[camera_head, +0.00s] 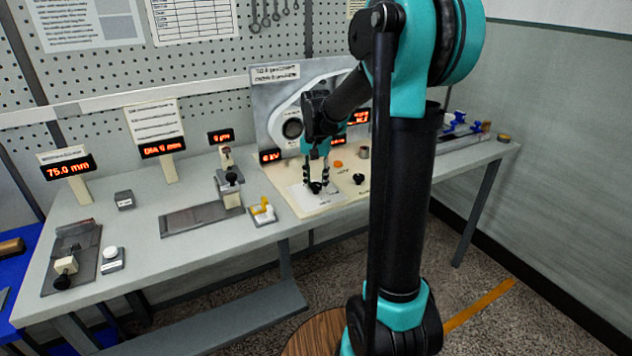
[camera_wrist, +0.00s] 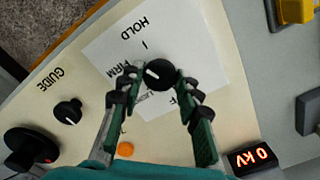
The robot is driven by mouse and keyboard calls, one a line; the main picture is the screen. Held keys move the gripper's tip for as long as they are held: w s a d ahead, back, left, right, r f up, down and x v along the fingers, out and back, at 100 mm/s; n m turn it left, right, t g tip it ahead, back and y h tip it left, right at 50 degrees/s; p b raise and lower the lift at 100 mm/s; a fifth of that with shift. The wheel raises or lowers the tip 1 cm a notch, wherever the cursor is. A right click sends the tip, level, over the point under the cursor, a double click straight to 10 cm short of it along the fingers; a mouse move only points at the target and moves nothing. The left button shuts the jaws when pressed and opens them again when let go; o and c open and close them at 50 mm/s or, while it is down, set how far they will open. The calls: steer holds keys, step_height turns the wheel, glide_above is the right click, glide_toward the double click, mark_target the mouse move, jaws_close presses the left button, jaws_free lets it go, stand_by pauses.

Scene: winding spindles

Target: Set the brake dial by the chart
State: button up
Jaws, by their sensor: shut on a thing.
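My gripper (camera_wrist: 156,87) points down at the sloping panel (camera_head: 310,208) and is shut on a round black dial (camera_wrist: 158,72), with a fingertip on either side. The dial sits on a white label sheet (camera_wrist: 112,52) bearing HOLD, FIRM and other words partly hidden by my fingers. The dial's short white mark lies on its left part; which word it points at is hard to tell. In the head view my gripper (camera_head: 317,187) stands over the panel and hides much of the dial. A ruled chart (camera_head: 193,20) hangs on the pegboard; its text is too small to read.
Beside the dial are the GUIDE knob (camera_wrist: 68,111), a larger black knob (camera_wrist: 30,146), an orange button (camera_wrist: 125,149) and a 0 kV display (camera_wrist: 257,158). A yellow part (camera_wrist: 297,10) lies off the panel. A 75.0 mm display (camera_head: 68,168) stands at the bench's left.

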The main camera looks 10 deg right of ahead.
steer(key=n, duration=0.4)
steer(key=shift+n, duration=0.3)
steer(key=n, duration=1)
steer(key=shift+n, duration=2.2)
steer(key=o, duration=1.2)
steer(key=shift+c, duration=0.2)
